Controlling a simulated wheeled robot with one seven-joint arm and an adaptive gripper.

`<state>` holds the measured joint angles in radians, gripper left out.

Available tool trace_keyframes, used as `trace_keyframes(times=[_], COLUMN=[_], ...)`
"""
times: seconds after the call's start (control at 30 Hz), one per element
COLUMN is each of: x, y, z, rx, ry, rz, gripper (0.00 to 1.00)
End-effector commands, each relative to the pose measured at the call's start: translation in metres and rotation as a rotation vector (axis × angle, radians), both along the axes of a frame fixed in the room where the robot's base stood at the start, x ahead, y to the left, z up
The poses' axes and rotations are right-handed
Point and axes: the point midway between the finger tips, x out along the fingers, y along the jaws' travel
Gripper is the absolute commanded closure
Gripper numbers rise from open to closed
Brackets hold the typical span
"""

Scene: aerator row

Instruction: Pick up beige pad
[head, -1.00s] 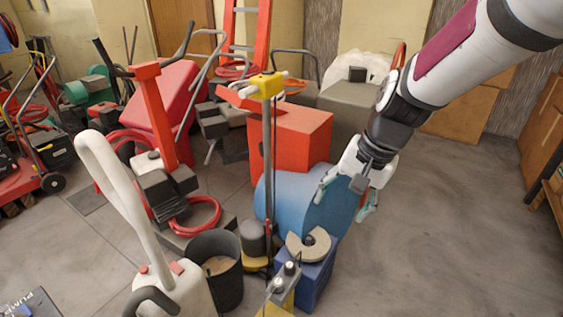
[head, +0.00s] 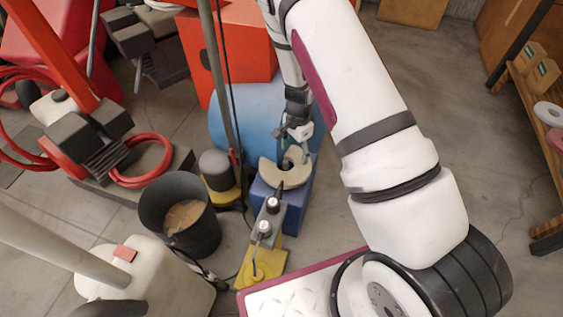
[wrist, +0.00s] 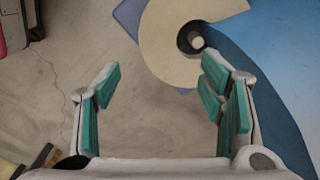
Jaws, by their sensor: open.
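The beige pad (head: 267,174) is a thick disc with a notch cut in it. It lies on top of a blue box (head: 297,208), around a dark post with a pale top. In the wrist view the pad (wrist: 165,45) is at the top centre, beyond the fingertips, with its notch towards the lower right. My gripper (wrist: 160,78) is open and empty, with teal finger pads. The right fingertip overlaps the pad's lower edge in the picture; I cannot tell if they touch. In the head view my gripper is just above the pad, its fingers hard to make out.
A blue drum (head: 235,128) stands right behind the box. A yellow-based upright pole (head: 227,80) and a yellow unit with knobs (head: 262,262) stand close by. A black bucket (head: 182,218) is at the left. The floor to the right is clear up to a wooden shelf (head: 540,150).

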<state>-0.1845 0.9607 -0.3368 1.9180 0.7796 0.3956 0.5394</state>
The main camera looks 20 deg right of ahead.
Motion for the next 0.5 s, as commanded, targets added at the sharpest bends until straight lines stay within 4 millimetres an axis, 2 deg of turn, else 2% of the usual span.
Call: trace_keyframes(times=[0.3,0.5], x=[-0.001,-0.001], y=[-0.001,-0.001], z=[-0.055,-0.081], rx=[0.000,-0.001], ry=[0.003,0.002], rz=[-0.002,0.000], gripper=[0.36,0.36])
